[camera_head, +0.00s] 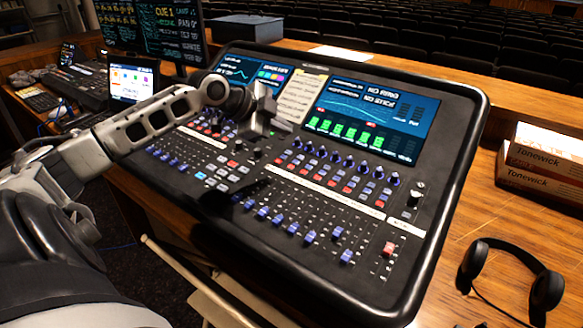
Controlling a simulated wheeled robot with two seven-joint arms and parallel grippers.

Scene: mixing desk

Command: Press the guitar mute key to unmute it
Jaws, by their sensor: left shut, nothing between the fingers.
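The mixing console (448,200) is a large black slanted desk filling the middle of the head view. Rows of small keys, some red and some pale, run across it below the blue knobs. The labels are too small to read, so I cannot tell which key is the guitar mute key. My left gripper (262,128) is shut and empty, over the upper left-middle part of the console, below the screens. It hides some controls beneath it. I cannot tell whether it touches the surface. My right gripper is not in view.
Black headphones (546,290) and Tonewick boxes (540,165) lie on the wooden desk (480,225) at the right. A small tablet screen (132,82) and a large monitor (150,28) stand at the left. Faders with blue caps fill the console's front.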

